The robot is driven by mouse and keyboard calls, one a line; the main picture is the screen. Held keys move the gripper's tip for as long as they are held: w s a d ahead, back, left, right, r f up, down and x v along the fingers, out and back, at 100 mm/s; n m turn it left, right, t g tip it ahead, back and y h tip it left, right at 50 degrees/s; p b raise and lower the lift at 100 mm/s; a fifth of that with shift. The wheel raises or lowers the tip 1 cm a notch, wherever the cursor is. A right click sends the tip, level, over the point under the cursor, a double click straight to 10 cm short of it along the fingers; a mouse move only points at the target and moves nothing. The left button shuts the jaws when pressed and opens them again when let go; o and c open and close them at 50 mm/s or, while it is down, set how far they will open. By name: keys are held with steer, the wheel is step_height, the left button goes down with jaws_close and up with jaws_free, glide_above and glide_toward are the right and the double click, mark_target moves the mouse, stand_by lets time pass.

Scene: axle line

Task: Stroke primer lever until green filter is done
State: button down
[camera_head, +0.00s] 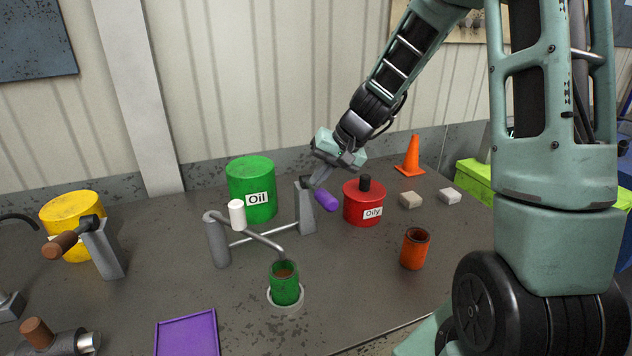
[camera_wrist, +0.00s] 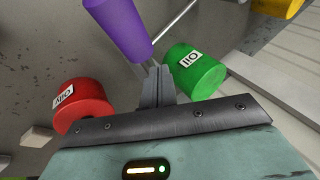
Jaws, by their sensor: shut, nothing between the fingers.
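The green filter (camera_head: 285,288) is an open-topped cup standing upright in a pale ring on the bench, under the end of a bent grey spout (camera_head: 265,240). Its inside looks brown; I cannot tell the level. The primer lever has a purple grip (camera_head: 326,201) and joins a grey post (camera_head: 305,208) linked by a rod to the spout's post. The purple grip also shows large in the wrist view (camera_wrist: 118,28). My gripper (camera_head: 318,180) is shut and empty, pointing down close beside the lever; its fingers also show in the wrist view (camera_wrist: 155,85). I cannot tell whether they touch it.
A green Oil drum (camera_head: 250,190) stands behind the rod, and a red Oily can (camera_head: 362,204) is right of the lever. An orange cup (camera_head: 414,248), two small blocks and a cone (camera_head: 411,157) are further right. A brown-handled lever (camera_head: 65,243) and purple tray (camera_head: 188,335) are left.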

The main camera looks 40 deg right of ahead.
steer(key=shift+s+a+f+b, duration=0.1)
steer(key=shift+s+f+b, duration=0.1)
steer(key=shift+f+b, duration=0.4)
steer(key=shift+s+f+b, duration=0.2)
steer(key=shift+f+b, duration=0.25)
steer(key=shift+b, duration=0.2)
stand_by(1.0)
steer(key=shift+r, duration=0.2)
steer(key=shift+w+d+r+p, duration=0.1)
steer(key=shift+w+r+p, duration=0.2)
steer(key=shift+r+p, duration=0.5)
steer(key=shift+w+d+r+p, duration=0.1)
steer(key=shift+w+r+p, duration=0.2)
steer(key=shift+r+p, duration=0.4)
steer(key=shift+w+d+r+p, duration=0.1)
steer(key=shift+w+r+p, duration=0.2)
steer(key=shift+r+p, duration=0.5)
steer(key=shift+r, duration=0.15)
steer(key=r+p, duration=0.1)
steer(key=w+r+p, duration=0.1)
steer(key=r, duration=0.1)
steer(key=r+p, duration=0.1)
steer(key=shift+w+d+r+p, duration=0.2)
steer(key=shift+w+r+p, duration=0.05)
steer(key=shift+w+p, duration=0.1)
stand_by(0.7)
